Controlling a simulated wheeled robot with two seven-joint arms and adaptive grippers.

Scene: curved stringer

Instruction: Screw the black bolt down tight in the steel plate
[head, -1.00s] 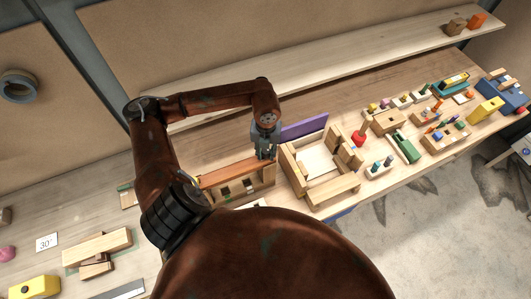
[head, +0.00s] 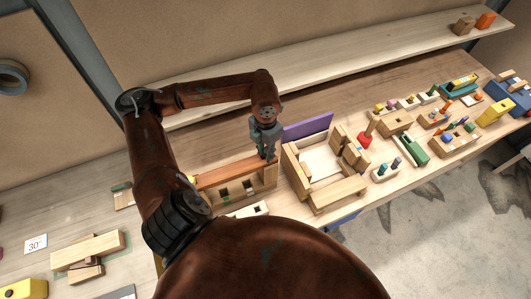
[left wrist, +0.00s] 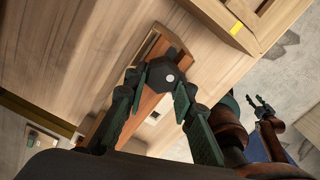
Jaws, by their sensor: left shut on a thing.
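The black bolt (left wrist: 163,77) shows in the left wrist view as a dark hexagonal head with a pale spot at its centre. My left gripper (left wrist: 160,82) is shut on the head, with a finger on each side. In the head view my left gripper (head: 267,156) points down at the right end of a reddish-brown board (head: 225,172) on a wooden frame. The bolt's shank and the steel plate cannot be made out. My right gripper (left wrist: 262,104) shows small at the right of the left wrist view, with its fingers apart and nothing between them.
A wooden open box (head: 325,160) with a purple panel (head: 307,127) stands just right of my left gripper. Several blocks and peg toys fill the right of the table. Stacked wooden blocks (head: 87,250) lie at the left. A long shelf (head: 350,72) runs behind.

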